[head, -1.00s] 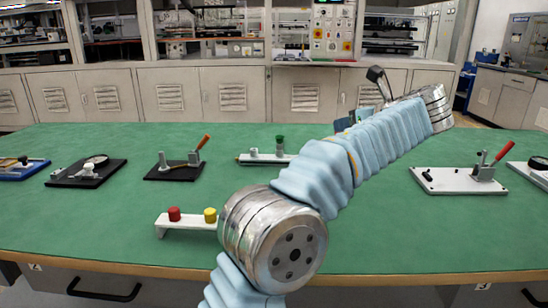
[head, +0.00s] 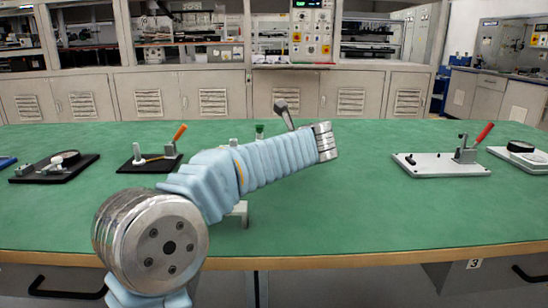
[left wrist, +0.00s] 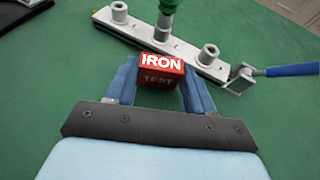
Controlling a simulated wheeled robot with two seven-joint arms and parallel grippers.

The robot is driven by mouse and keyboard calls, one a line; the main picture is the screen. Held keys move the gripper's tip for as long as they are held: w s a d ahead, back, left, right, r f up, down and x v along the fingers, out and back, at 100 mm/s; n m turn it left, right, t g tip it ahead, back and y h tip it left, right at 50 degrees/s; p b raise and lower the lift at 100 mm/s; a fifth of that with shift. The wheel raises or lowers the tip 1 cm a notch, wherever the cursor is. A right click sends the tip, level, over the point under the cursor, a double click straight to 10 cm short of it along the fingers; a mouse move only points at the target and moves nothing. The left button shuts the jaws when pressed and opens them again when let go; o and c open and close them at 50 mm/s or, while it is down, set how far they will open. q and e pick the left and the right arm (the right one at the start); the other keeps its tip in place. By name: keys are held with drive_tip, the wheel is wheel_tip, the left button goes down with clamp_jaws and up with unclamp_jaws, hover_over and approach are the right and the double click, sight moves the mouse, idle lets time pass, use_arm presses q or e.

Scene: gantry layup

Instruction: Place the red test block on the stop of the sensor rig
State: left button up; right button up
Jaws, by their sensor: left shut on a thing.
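I cannot tell which part is the stop, or whether block and rail touch. In the head view my arm hides gripper and block; a green knob (head: 259,131) shows behind it. My right gripper is not in view.
A blue handle (left wrist: 290,70) extends right from the bracket. A white stand (head: 240,211) is partly hidden. The front middle is clear.

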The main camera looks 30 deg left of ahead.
use_arm(q)
drive_tip(key=shift+f, duration=0.5)
drive_tip(key=shift+r, duration=0.1)
drive_tip(key=o, duration=1.3)
